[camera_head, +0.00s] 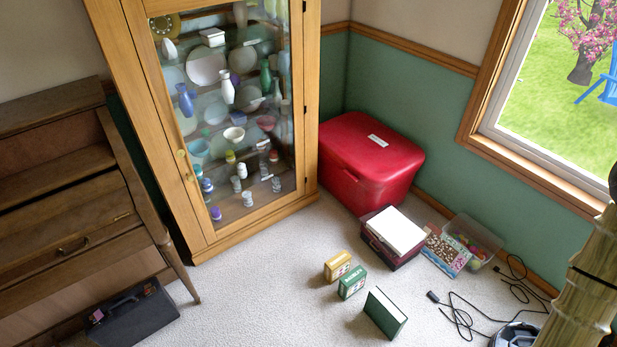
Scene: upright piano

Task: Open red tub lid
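The red tub (338,184) stands on the carpet in the corner, between the glass cabinet and the window wall. Its red lid (352,150) lies on top and looks shut, with a small white label on it. The right front of the tub is partly hidden behind a dark red box. My gripper is not in view.
A dark red box (378,246) with white paper on top stands right in front of the tub. A clear bin (472,236), two small boxes (338,266) (352,282), a green book (385,313) and a black cable (462,322) lie nearby. A wooden glass cabinet (194,222) borders the tub's left. Carpet at centre-left is clear.

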